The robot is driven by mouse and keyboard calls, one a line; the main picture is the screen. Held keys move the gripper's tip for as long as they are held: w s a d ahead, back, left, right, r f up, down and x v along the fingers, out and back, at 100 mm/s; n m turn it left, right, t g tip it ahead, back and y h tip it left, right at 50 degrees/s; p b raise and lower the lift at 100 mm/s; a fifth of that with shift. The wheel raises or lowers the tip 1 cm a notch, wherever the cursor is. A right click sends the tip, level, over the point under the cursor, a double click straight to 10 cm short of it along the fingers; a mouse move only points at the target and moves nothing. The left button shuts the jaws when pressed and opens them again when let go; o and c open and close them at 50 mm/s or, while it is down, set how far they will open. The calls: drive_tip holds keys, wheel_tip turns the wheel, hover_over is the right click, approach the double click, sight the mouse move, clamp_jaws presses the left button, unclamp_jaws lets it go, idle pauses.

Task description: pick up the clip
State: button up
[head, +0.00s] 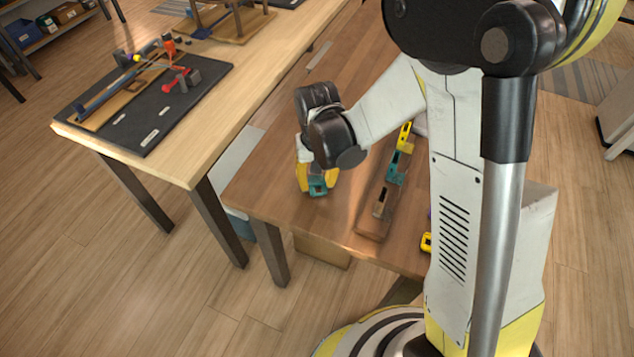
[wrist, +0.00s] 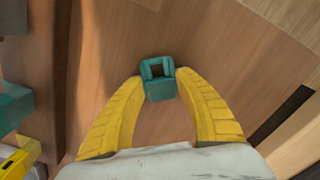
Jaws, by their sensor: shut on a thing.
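A teal clip (head: 317,186) with a square opening sits between the yellow fingers of my gripper (head: 316,180), over the brown table near its left front corner. In the wrist view, the teal clip (wrist: 158,88) is between the tips of my gripper (wrist: 160,80), with a finger against each side. My gripper is shut on it. I cannot tell whether the clip touches the table or is slightly above it.
A wooden holder (head: 371,226) to the right carries a yellow clip (head: 405,133), another teal clip (head: 397,168) and a dark piece (head: 381,203). Another yellow clip (head: 427,242) lies farther right. A neighbouring table (head: 216,120) holds a dark mat with tools.

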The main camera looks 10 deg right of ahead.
sight(321, 181)
drive_tip(key=shift+r+p, duration=0.35)
drive_tip(key=shift+r, duration=0.2)
drive_tip(key=r+p, duration=0.1)
drive_tip(key=r, duration=0.1)
drive_tip(key=d+r+p, duration=0.1)
drive_tip(key=r, duration=0.1)
drive_tip(key=d+r+p, duration=0.3)
drive_tip(key=d+r, duration=0.3)
drive_tip(key=d, duration=0.4)
drive_tip(key=shift+d+p, duration=0.35)
drive_tip(key=shift+p, duration=0.05)
drive_tip(key=shift+s+f, duration=0.1)
